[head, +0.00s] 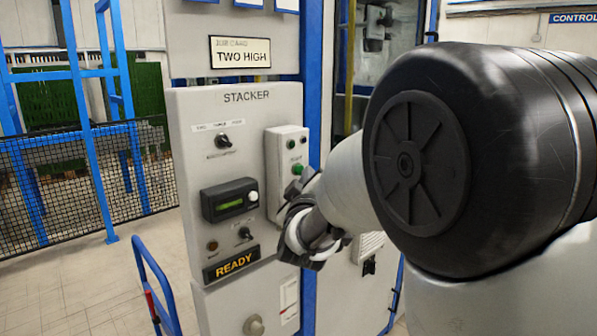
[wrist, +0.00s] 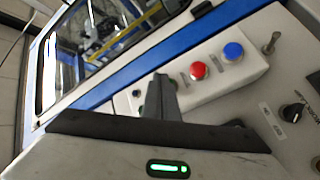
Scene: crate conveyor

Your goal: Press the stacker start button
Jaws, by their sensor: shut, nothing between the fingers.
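The stacker panel (head: 190,160) stands upright in the head view. My gripper (head: 308,186) is shut and empty, just right of and below the green button; contact cannot be told. In the wrist view my shut fingers (wrist: 160,88) lie over the button box (wrist: 215,88). A red button (wrist: 198,70) and a blue button (wrist: 233,51) show to their right. The fingers hide part of the box.
The panel also has a knob (head: 222,141), a display (head: 230,200) and a lit READY sign (head: 231,263). A TWO HIGH card (head: 239,53) hangs above. A toggle switch (wrist: 271,42) shows in the wrist view. Blue posts and mesh fencing (head: 75,180) stand left.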

